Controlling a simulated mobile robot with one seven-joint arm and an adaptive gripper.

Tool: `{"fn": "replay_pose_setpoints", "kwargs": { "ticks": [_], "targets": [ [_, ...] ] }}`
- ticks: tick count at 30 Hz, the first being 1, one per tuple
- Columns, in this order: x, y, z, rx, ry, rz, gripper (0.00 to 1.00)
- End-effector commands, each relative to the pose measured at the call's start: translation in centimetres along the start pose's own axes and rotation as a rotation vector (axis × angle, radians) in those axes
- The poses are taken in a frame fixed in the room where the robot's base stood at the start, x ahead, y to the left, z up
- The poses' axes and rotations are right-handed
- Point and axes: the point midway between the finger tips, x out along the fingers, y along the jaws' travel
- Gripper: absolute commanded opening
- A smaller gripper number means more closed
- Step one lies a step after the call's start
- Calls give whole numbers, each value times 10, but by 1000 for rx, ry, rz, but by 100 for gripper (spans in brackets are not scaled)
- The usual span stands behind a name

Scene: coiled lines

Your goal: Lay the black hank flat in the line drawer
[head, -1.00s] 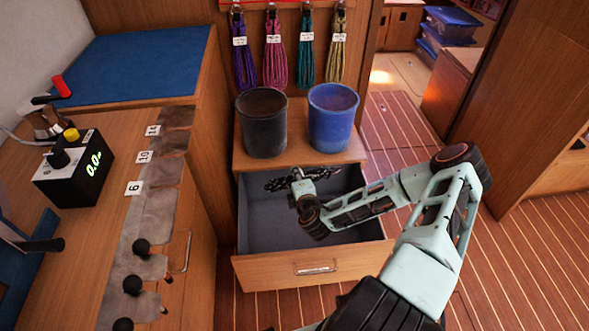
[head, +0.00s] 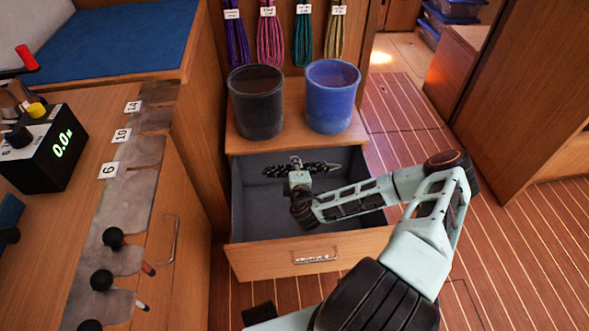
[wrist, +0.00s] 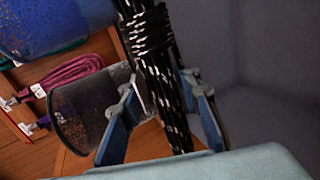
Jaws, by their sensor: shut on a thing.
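The black hank (head: 320,168) with white flecks is in my gripper (head: 296,168), at the back of the open line drawer (head: 262,205). In the wrist view the hank (wrist: 160,70) runs lengthwise between the two blue fingers of my gripper (wrist: 160,110), with a wrapped band around it. My gripper is shut on it. In the head view the hank lies crosswise, near the drawer's back wall. Whether it touches the drawer floor I cannot tell. The drawer's grey interior looks otherwise empty, though my arm hides part of it.
A black bucket (head: 257,103) and a blue bucket (head: 332,97) stand on the wooden top just behind the drawer. Purple, pink, teal and yellow hanks (head: 270,42) hang behind them. A counter (head: 150,210) with black-knobbed levers is at the left.

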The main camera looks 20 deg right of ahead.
Motion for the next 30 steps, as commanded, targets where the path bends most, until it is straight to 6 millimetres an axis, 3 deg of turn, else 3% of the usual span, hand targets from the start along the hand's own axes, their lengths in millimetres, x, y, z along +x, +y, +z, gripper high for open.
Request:
{"fn": "replay_pose_setpoints", "kwargs": {
  "ticks": [30],
  "targets": [
    [41,-89,2,-1,0,1,0]
  ]
}}
